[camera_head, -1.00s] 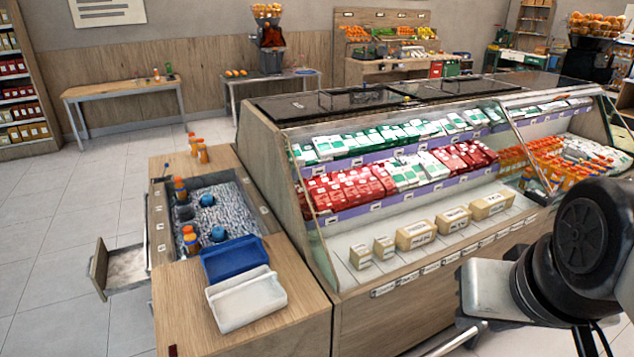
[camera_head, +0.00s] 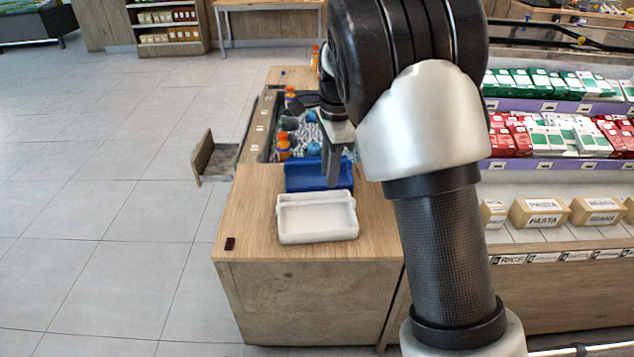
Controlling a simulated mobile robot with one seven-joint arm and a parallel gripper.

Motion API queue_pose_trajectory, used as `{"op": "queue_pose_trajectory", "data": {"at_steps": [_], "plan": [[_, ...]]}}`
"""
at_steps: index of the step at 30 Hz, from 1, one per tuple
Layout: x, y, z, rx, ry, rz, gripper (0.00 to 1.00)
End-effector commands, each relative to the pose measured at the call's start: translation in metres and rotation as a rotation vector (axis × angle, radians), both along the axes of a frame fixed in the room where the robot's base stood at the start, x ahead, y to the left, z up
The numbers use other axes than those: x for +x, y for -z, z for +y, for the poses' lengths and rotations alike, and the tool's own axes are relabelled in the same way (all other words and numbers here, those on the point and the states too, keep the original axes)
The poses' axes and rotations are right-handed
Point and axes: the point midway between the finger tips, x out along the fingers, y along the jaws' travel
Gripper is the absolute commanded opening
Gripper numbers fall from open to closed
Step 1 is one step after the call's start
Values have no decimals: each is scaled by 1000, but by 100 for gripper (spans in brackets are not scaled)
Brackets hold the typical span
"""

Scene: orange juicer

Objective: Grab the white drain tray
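The white drain tray (camera_head: 317,236) lies on the near end of the wooden counter, with its open top facing up. A blue tray (camera_head: 305,177) sits right behind it, at the edge of the ice bin. My gripper (camera_head: 334,180) points down over the right part of the blue tray, behind and slightly right of the white tray's middle. It appears apart from the white tray. Only a grey finger part shows, so its opening cannot be judged. My arm hides the counter's right side.
The wooden counter (camera_head: 245,207) has bare room left of the trays, with a small dark red block (camera_head: 229,243) near its front left edge. An open drawer (camera_head: 203,155) juts out left. A refrigerated display with boxes (camera_head: 541,211) stands at right.

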Motion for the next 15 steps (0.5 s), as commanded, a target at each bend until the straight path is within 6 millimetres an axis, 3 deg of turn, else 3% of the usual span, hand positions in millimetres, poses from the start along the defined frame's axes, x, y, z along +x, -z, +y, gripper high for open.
{"op": "queue_pose_trajectory", "data": {"at_steps": [1, 3, 11, 15], "plan": [[9, 28, 8, -17, 40, 18, 25], [16, 47, 16, -32, 87, 31, 25], [23, 86, 24, -50, 148, 47, 25], [22, 117, 23, -50, 147, 49, 25]]}}
